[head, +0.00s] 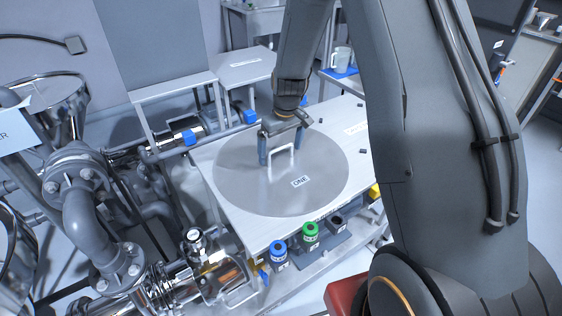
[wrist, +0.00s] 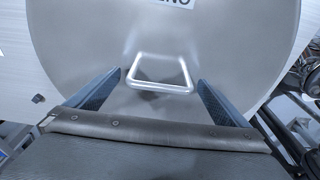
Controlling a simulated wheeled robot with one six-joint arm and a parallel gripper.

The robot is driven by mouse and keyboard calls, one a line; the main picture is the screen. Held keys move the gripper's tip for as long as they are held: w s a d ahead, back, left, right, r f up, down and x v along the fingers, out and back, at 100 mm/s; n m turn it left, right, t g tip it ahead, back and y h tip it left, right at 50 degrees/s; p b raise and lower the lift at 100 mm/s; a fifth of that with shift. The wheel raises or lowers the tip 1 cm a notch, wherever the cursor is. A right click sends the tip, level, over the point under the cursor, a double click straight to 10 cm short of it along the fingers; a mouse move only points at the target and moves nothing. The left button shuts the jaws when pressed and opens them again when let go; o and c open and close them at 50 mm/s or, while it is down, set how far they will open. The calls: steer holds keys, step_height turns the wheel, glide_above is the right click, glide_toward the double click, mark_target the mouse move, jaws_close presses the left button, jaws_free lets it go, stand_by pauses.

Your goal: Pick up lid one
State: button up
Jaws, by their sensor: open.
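Lid one (head: 240,185) is a round grey metal disc lying flat on a light metal table, with a label reading "ONE". An upright silver handle (head: 281,162) stands on it. My gripper (head: 281,157) is over the lid at the handle, fingers pointing down. In the wrist view, the gripper (wrist: 163,88) is open, with one finger on each side of the handle (wrist: 160,73) and gaps between. The lid (wrist: 215,40) fills most of that view, its label partly cut off at the top. I cannot tell exactly how far down the handle the fingers reach.
Green (head: 310,231) and blue (head: 278,249) capped fittings stand along the table's front edge. Metal pipes and a valve (head: 85,200) crowd the left. A clear jug (head: 341,58) stands on a blue mat at the back. Bare table (head: 345,112) shows behind the lid.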

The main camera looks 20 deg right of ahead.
steer(key=c, duration=2.1)
